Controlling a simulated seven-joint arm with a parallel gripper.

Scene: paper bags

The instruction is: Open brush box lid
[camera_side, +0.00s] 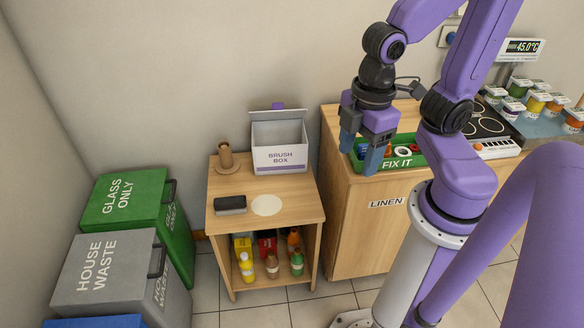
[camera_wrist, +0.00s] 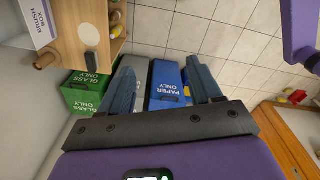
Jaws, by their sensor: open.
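The white brush box (camera_side: 280,158) stands at the back right of the small wooden stand, its lettering facing forward. Its lid (camera_side: 262,115), with a purple tab (camera_side: 278,105) on its top edge, appears raised upright at the back, and the grey inside shows. In the wrist view only part of the brush box (camera_wrist: 38,22) shows at the upper left, and its lid is not clear there. My gripper (camera_side: 361,150) is open and empty, to the right of the box and apart from it, in front of the green FIX IT tray. Its two fingers (camera_wrist: 158,65) are spread in the wrist view.
The stand (camera_side: 235,245) also bears a wooden holder (camera_side: 227,160), a dark brush (camera_side: 230,204) and a pale disc (camera_side: 266,204), with bottles below. The FIX IT tray (camera_side: 402,160) sits on the linen cabinet (camera_side: 375,235). Waste bins (camera_side: 120,265) stand at the left.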

